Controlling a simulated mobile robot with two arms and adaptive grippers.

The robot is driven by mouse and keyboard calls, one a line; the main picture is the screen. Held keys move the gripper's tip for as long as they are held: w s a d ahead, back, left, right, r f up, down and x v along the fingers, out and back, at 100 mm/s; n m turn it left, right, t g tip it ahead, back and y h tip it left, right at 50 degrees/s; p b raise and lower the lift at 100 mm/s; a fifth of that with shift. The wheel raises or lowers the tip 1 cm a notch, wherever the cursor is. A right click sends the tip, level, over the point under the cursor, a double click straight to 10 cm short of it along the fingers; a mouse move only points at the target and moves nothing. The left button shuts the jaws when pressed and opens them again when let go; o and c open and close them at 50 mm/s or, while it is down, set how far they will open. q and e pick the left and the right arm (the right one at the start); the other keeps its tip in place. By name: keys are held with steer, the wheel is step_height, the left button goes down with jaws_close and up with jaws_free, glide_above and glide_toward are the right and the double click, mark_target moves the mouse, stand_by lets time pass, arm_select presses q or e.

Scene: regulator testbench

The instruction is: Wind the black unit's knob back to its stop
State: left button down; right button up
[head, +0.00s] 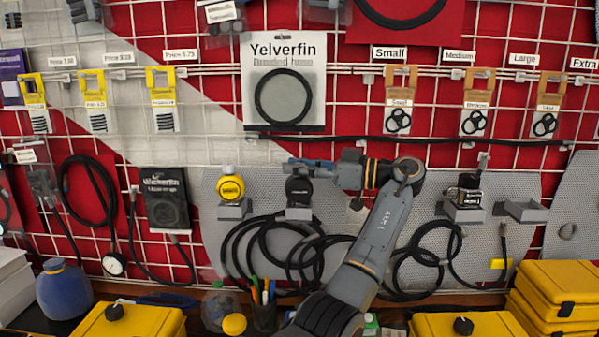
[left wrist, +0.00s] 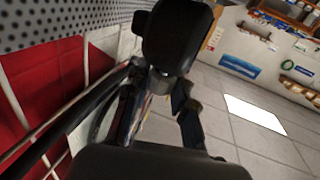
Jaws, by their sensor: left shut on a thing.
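The black unit (head: 299,192) sits on a small grey bracket on the perforated grey panel, between a yellow unit and my arm. My left gripper (head: 300,167) reaches in from the right at the top of the black unit, and its fingers cover the knob in the head view. In the left wrist view the black unit (left wrist: 178,36) shows as a dark rounded body. Its short grey knob (left wrist: 167,84) lies between the fingertips of my left gripper (left wrist: 158,95), which is shut on it. The knob's markings are hidden. My right gripper is not in view.
A yellow unit (head: 230,187) stands close on the left on its own bracket. Another dark unit (head: 465,195) stands to the right, beside an empty bracket (head: 525,211). Black hoses (head: 262,243) hang below. Yellow cases (head: 562,290) and a pen cup (head: 264,315) stand on the bench.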

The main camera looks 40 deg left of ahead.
arm_select(q)
steer(key=shift+n+g+h, duration=0.5)
steer(key=shift+n+g, duration=0.1)
steer(key=shift+g, duration=0.5)
steer(key=c, duration=1.1)
jaws_free()
steer(key=shift+t, duration=0.4)
